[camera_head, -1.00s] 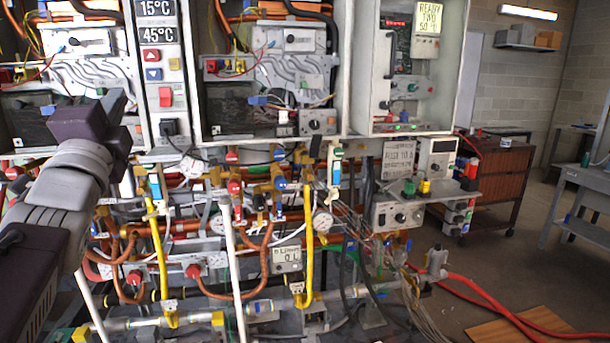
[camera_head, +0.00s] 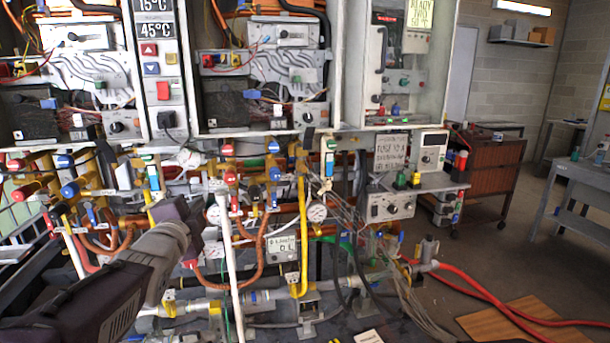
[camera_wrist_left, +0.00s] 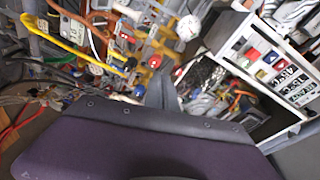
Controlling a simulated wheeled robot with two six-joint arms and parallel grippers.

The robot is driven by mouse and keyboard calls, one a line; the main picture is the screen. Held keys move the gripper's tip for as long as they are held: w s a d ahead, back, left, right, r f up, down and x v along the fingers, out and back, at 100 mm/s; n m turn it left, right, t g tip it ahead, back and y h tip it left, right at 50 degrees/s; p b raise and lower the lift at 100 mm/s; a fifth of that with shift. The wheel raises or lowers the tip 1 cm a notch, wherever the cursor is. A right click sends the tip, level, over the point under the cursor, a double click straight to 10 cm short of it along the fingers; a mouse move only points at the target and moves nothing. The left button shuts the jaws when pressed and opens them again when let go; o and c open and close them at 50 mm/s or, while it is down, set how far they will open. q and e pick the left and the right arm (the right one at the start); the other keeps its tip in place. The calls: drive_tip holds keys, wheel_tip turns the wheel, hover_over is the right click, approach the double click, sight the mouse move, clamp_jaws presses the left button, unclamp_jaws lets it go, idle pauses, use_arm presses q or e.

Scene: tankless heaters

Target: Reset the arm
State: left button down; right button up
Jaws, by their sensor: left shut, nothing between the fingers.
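My left arm enters the head view from the lower left. Its dark purple gripper (camera_head: 186,218) is in front of the pipes below the heater cabinets, with nothing held. In the left wrist view the shut finger tips (camera_wrist_left: 161,88) show as a dark grey wedge against blurred pipes and valves. The space between the gripper and the pipes cannot be judged from these views. My right gripper is not in view.
Open heater cabinets (camera_head: 265,75) fill the back, with a control panel reading 45°C (camera_head: 155,30). Pipes, valves and yellow tubes (camera_head: 303,235) crowd below. Red hoses (camera_head: 490,300) lie on the floor at right. A brown cart (camera_head: 485,180) and grey bench (camera_head: 580,190) stand farther right.

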use_arm(q)
drive_tip(key=s+d+f+n+g, duration=0.1)
drive_tip(key=d+f+g, duration=0.1)
drive_tip(key=f, duration=0.6)
drive_tip(key=s+d+f+n+g, duration=0.1)
drive_tip(key=s+f+n+g, duration=0.15)
drive_tip(key=f, duration=0.55)
drive_tip(key=s+d+f+n+g+h, duration=0.1)
drive_tip(key=s+f+n+g, duration=0.45)
drive_tip(key=s+f, duration=0.55)
drive_tip(key=s+d+f+n+g, duration=0.2)
drive_tip(key=s+f+n+g, duration=0.3)
drive_tip(key=s+f, duration=0.55)
wheel_tip(320, 180, up, 16)
drive_tip(key=g+p, duration=0.1)
drive_tip(key=p, duration=1.4)
drive_tip(key=shift+s+a+f, duration=0.25)
drive_tip(key=shift+s, duration=0.15)
